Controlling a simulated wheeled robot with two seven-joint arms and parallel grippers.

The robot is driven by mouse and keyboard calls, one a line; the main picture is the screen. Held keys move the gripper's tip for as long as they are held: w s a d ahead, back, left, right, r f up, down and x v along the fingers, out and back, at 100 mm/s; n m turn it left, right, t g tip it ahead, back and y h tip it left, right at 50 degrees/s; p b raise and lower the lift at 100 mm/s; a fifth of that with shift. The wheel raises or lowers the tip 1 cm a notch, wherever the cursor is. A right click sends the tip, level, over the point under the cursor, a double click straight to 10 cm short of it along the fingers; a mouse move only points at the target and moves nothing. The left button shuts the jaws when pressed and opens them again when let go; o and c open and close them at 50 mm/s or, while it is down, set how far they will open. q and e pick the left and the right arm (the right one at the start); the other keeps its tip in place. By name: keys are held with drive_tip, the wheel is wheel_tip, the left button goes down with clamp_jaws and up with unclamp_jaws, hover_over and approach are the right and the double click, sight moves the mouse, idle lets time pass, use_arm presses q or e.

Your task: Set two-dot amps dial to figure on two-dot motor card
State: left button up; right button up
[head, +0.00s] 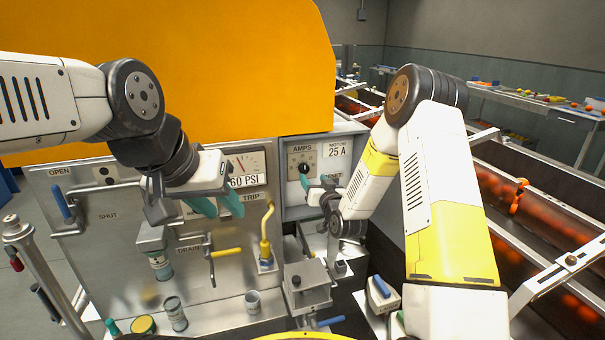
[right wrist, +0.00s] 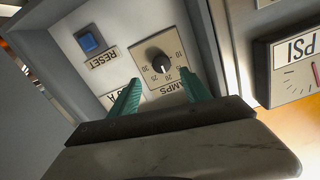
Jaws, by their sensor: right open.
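The amps dial (head: 303,167) is a black knob on a pale scale plate in the grey panel box. The right wrist view shows the dial (right wrist: 159,63) upside down; its exact setting is too small to read surely. The motor card (head: 336,150) beside it reads "MOTOR 25 A"; in the right wrist view it is mostly hidden behind a finger. Dot marks are not clear on either. My right gripper (head: 316,183) is open and empty, its green fingers (right wrist: 160,86) just short of the dial, apart from the knob. My left gripper (head: 216,205) is open and empty before the steel panel.
A blue reset button (right wrist: 87,41) sits near the dial. A pressure gauge (head: 245,170) marked 60 PSI is left of the box. A yellow trip lever (head: 265,240) and a drain handle (head: 225,252) stick out below. A conveyor (head: 525,205) runs on the right.

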sight(305, 171)
drive_tip(key=x, duration=0.8)
drive_tip(key=shift+s+a+f, duration=0.15)
drive_tip(key=shift+a+f, duration=0.1)
drive_tip(key=shift+f, duration=0.05)
clamp_jaws()
